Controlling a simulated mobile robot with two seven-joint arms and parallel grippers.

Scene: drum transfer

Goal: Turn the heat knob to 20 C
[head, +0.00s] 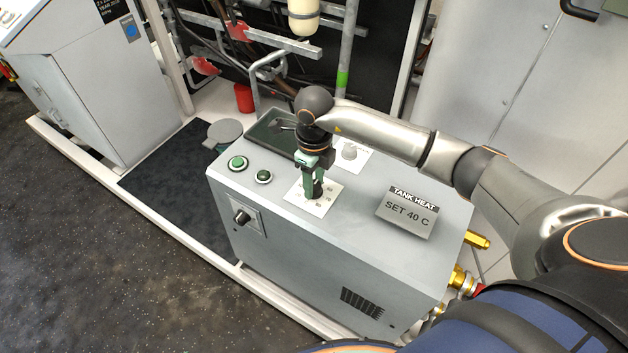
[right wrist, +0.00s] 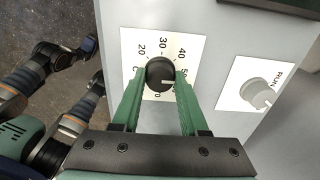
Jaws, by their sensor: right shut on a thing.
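The heat knob (right wrist: 160,73) is a round black knob on a white dial plate (right wrist: 130,45) in the right wrist view. The scale shows 20, 30, 40 and 50, with 20 at the left. A short white mark on the knob points roughly right, toward the high-number side; the exact value is hard to read. My right gripper (right wrist: 158,88) has its green fingers closed on both sides of the knob. In the head view my right gripper (head: 313,188) points down onto the dial plate and mostly hides the knob. My left gripper is not seen.
The grey cabinet (head: 300,240) carries a sign (head: 407,210) reading TANK HEAT, SET 40 C. A pale RUN knob (right wrist: 257,93) sits beside the dial. Green buttons (head: 238,163) and a black front knob (head: 241,216) are nearby. Pipes stand behind.

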